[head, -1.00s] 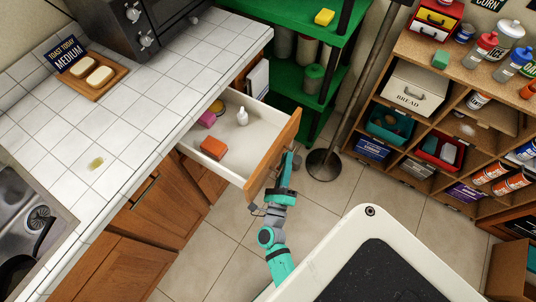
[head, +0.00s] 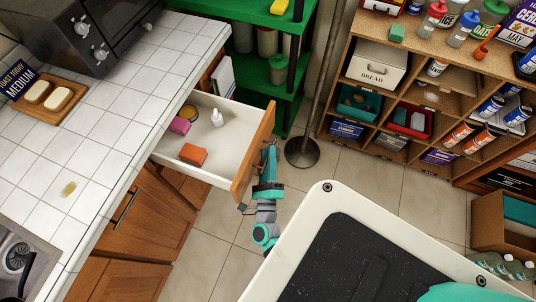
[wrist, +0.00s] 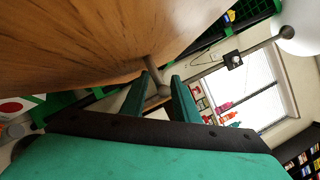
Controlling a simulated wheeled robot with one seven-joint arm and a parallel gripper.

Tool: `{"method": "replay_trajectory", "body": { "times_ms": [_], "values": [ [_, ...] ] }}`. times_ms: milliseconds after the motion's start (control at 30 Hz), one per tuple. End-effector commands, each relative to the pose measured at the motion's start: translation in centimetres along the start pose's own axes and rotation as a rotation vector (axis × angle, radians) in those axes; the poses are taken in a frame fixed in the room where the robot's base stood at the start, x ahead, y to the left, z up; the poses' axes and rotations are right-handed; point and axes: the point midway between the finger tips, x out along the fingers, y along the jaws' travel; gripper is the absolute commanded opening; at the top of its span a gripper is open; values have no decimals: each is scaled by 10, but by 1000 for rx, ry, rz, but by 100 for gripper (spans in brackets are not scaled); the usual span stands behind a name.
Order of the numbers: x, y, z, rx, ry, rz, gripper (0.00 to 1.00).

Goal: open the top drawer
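The top drawer (head: 222,173) is pulled well out from under the tiled counter, its white inside showing. Its wooden front (head: 255,150) faces right. It holds an orange-red block (head: 193,154), a pink block (head: 180,125), a white bottle (head: 217,118) and a round yellow-topped item (head: 189,112). My gripper (head: 269,155) is at the outer face of the drawer front. In the wrist view, the wooden front fills the upper left, and my gripper's fingers (wrist: 163,85) stand on both sides of the grey bar handle (wrist: 157,70), apparently shut on it.
The tiled counter (head: 120,115) bears a toaster oven (head: 98,30) and a bread board (head: 45,103). A green shelf (head: 262,92) stands behind the drawer. A pole with a round base (head: 302,152) and a wooden shelf unit (head: 385,170) stand farther right. Tiled floor (head: 210,245) is clear below the drawer.

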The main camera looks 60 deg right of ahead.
Motion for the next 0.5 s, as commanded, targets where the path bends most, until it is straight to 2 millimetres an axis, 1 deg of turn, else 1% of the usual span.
{"method": "replay_trajectory", "body": {
  "times_ms": [167, 500],
  "values": [
    [-13, 0, -1, -1, 1, 2, 28],
    [-75, 0, -1, -1, 1, 3, 28]
  ]
}}
